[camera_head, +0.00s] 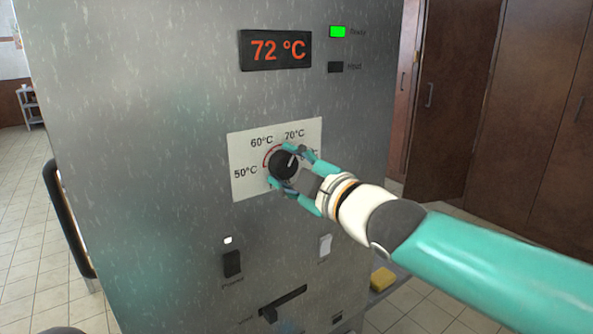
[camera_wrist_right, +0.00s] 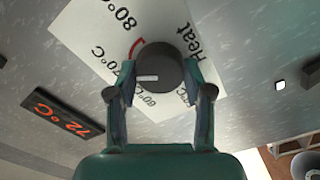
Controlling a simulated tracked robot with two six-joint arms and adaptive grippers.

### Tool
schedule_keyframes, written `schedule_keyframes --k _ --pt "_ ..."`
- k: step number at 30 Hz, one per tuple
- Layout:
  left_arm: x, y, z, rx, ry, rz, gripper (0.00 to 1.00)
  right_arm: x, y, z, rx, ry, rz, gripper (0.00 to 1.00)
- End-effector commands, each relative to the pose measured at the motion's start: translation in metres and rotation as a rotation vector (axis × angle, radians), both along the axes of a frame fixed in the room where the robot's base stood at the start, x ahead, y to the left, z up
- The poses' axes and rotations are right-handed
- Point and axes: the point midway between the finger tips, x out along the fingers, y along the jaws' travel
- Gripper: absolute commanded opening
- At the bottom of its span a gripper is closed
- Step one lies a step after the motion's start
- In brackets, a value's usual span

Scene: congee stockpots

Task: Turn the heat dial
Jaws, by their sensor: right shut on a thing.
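The heat dial (camera_head: 283,163) is a round black knob with a light pointer line on a white scale plate (camera_head: 240,185). The scale reads 50°C, 60°C and 70°C in the head view; 80°C shows in the wrist view. In the head view the pointer tilts up and right, near 70°C. My right gripper (camera_head: 291,168) is shut on the dial, with one finger above and one below it. In the right wrist view the dial (camera_wrist_right: 157,72) sits between both fingertips. The display (camera_head: 275,50) reads 72 °C in red. My left gripper is not in view.
A green indicator (camera_head: 337,32) is lit above a dark one (camera_head: 335,67). Below the plate are a black power switch (camera_head: 232,263), a white switch (camera_head: 325,246) and a lever in a slot (camera_head: 283,302). A yellow sponge-like block (camera_head: 382,279) lies at the right. Brown cabinets (camera_head: 520,110) stand behind.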

Motion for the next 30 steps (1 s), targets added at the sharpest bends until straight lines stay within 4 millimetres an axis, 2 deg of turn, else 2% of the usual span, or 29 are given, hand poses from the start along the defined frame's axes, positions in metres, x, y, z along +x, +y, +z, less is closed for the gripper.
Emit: schedule_keyframes --k 1,14,15,19,30 --pt "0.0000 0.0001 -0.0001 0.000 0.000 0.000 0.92 -0.0004 0.0007 0.0049 0.000 -0.015 0.002 0.16" --pt "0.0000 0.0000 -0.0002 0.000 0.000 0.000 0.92 -0.0005 0.0016 0.0053 -0.007 -0.021 0.004 0.16" --pt "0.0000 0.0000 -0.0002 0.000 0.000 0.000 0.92 -0.0006 0.0017 0.0053 -0.007 -0.021 0.004 0.54" --pt "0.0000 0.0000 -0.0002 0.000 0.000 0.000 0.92 -0.0005 0.0016 0.0040 -0.008 -0.017 0.004 0.75" --pt "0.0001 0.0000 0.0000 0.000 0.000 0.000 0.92 -0.0020 -0.0005 0.0017 -0.011 -0.012 0.002 0.75"
